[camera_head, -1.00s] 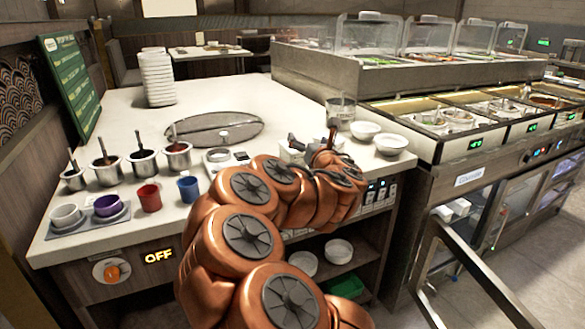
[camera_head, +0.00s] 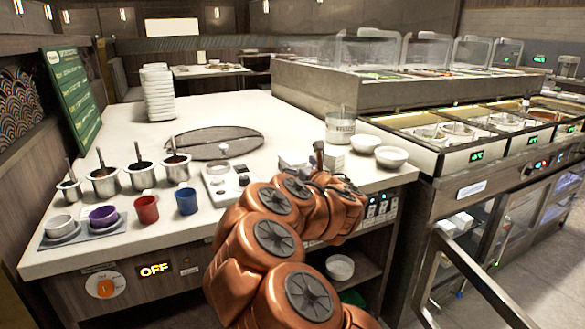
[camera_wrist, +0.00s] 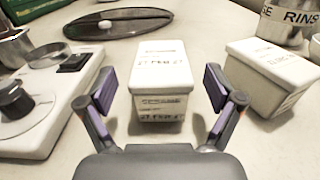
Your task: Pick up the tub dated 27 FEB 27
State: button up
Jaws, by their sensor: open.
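A white lidded tub (camera_wrist: 160,82) stands upright on the counter in the wrist view. Its lid and front carry small print that appears to read 27 FEB 27, though it is blurred. My gripper (camera_wrist: 159,88) is open, with one purple-padded finger on each side of this tub and a gap visible at both sides. A second white tub (camera_wrist: 270,76) stands to the right, beyond the right finger; its date is too small to read surely. In the head view my arm reaches over the counter and largely hides the gripper and tubs.
A white device with a black knob (camera_wrist: 14,100) stands close left of the gripper. A round dark lid (camera_head: 213,144) lies farther back. White bowls (camera_head: 391,157) stand near the counter's right edge.

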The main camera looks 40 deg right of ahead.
aim_at(292, 157)
jog(key=shift+x, duration=1.85)
jog(key=shift+f, duration=0.1)
jog(key=c, duration=1.4)
